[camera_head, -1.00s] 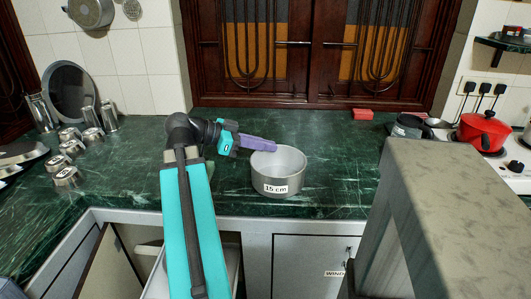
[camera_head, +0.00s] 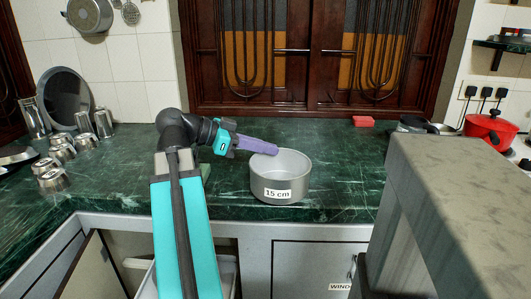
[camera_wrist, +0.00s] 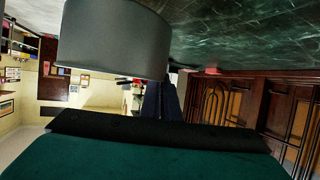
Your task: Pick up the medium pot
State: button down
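The medium pot (camera_head: 282,184) is a grey, open, round pot with a white "15 cm" label. It stands upright on the green counter, near its front edge. In the wrist view its grey wall (camera_wrist: 115,38) fills the upper left, upside down. My gripper (camera_head: 272,150) has purple fingers that reach in from the left to the pot's back-left rim, tips over the rim. In the wrist view the dark fingers (camera_wrist: 163,100) look close together beside the pot's rim, their ends partly hidden. I cannot tell whether they touch or pinch the wall.
The green marble counter (camera_head: 340,160) is clear around the pot. Metal cups (camera_head: 60,150) stand at the left. A red pot (camera_head: 490,130) sits on the stove at the right. A red block (camera_head: 363,121) lies at the back. A grey structure (camera_head: 450,180) stands front right.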

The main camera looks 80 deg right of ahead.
jog(key=shift+s+a+r, duration=0.1)
jog(key=shift+s+a, duration=0.1)
jog(key=shift+a, duration=0.4)
jog(key=shift+s+a+r, duration=0.1)
jog(key=shift+s+a, duration=0.1)
jog(key=shift+a, duration=0.4)
jog(key=shift+r+p, duration=0.1)
jog(key=shift+p, duration=0.25)
